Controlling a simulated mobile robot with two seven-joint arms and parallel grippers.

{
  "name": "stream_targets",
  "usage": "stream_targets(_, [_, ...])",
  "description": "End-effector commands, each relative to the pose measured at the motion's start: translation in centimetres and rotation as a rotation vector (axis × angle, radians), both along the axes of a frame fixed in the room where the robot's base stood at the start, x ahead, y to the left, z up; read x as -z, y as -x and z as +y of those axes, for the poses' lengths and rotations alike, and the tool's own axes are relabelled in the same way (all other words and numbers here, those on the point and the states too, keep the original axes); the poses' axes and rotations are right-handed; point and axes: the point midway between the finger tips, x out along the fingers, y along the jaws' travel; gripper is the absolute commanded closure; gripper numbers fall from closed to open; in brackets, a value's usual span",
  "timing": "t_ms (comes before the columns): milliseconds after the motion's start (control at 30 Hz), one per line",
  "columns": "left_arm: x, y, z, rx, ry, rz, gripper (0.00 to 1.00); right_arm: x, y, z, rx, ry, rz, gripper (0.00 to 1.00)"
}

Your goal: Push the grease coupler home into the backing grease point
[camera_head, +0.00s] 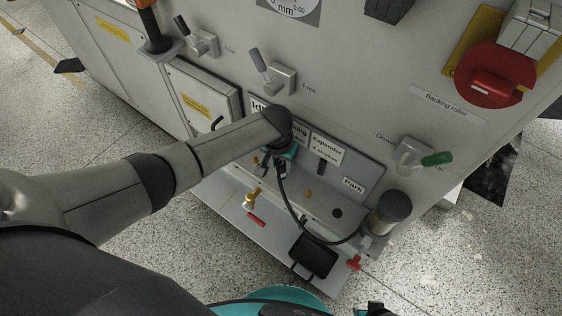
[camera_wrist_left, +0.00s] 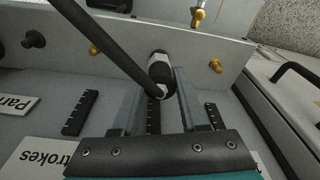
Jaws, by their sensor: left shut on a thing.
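My left gripper (camera_head: 272,166) reaches in from the left at the labelled grease panel, and its fingers also show in the left wrist view (camera_wrist_left: 160,88). It is shut on the grease coupler (camera_wrist_left: 159,68), a dark and silver cylinder with a black hose (camera_wrist_left: 118,45) running from it. The coupler is in front of the middle of the row, at the backing position, between a brass grease point (camera_wrist_left: 215,65) and another brass one (camera_wrist_left: 95,50). The backing grease point is hidden behind the coupler, so I cannot tell how deep it sits. My right gripper is not seen.
The hose (camera_head: 286,207) loops down to a dark-capped cylinder (camera_head: 389,212) at the right. A dark park point (camera_head: 337,213) is free.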

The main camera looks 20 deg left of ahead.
Motion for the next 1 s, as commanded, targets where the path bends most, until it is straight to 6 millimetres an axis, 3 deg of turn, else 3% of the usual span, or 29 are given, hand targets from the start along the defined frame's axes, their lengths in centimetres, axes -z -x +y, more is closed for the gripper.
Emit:
stream_targets(467, [1.2, 0.0, 0.0, 0.000, 0.001, -0.001, 1.00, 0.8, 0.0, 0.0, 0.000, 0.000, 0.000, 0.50])
stream_targets(500, [1.2, 0.0, 0.0, 0.001, 0.001, -0.001, 0.55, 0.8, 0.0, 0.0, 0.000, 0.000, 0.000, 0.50])
stream_targets(800, [1.2, 0.0, 0.0, 0.000, 0.000, -0.001, 0.22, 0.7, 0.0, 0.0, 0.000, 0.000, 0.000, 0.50])
stream_targets(1000, [1.2, 0.0, 0.0, 0.000, 0.000, 0.000, 0.22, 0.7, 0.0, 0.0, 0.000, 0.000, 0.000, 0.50])
